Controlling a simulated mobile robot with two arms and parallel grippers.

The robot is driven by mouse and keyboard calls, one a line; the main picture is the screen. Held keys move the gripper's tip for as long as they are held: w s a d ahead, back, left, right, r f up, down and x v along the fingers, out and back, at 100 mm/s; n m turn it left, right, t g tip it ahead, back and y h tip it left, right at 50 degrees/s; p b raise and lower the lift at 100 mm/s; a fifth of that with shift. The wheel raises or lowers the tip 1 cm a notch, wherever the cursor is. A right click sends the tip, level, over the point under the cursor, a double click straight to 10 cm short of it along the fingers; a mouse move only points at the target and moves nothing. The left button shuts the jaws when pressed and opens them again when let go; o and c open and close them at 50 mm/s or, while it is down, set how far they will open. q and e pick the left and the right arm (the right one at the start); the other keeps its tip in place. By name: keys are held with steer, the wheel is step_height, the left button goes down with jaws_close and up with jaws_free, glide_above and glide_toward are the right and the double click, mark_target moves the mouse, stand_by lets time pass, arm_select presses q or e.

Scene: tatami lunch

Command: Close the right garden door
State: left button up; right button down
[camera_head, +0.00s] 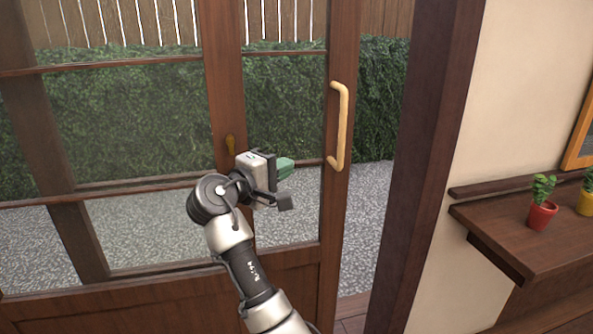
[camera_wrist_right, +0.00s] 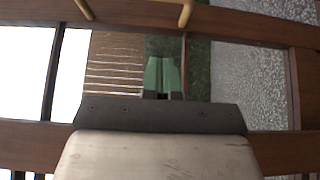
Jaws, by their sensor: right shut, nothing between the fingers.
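The right garden door is a brown wooden frame with glass panes. Its right stile (camera_head: 338,200) carries a pale yellow bar handle (camera_head: 343,125). An open gap shows between this stile and the dark door post (camera_head: 425,150). My right gripper (camera_head: 287,167) is in front of the glass, left of the handle and apart from it in the picture. Its green fingers are shut and empty. In the right wrist view the green fingertips (camera_wrist_right: 162,75) point at the glass, and parts of the handle (camera_wrist_right: 186,12) show at the top edge. My left gripper is out of view.
A wooden shelf (camera_head: 500,225) with a red flowerpot (camera_head: 541,215) and a yellow pot (camera_head: 586,203) juts from the wall at right. Gravel and a hedge lie outside.

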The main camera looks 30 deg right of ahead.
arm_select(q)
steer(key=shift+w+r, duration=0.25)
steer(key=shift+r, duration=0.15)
arm_select(e)
steer(key=s+x, duration=0.2)
steer(key=x, duration=0.9)
steer(key=shift+d, duration=0.5)
steer(key=shift+s+f, duration=0.1)
steer(key=shift+s, duration=0.1)
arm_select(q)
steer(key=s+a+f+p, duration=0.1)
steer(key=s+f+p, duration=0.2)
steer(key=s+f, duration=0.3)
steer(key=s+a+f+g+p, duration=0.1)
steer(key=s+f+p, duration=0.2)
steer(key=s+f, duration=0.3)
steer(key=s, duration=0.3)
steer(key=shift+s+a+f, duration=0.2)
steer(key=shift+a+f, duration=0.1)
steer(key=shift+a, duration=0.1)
arm_select(e)
steer(key=s+d, duration=0.4)
steer(key=d, duration=1.4)
steer(key=shift+s, duration=0.25)
steer(key=shift+r, duration=0.25)
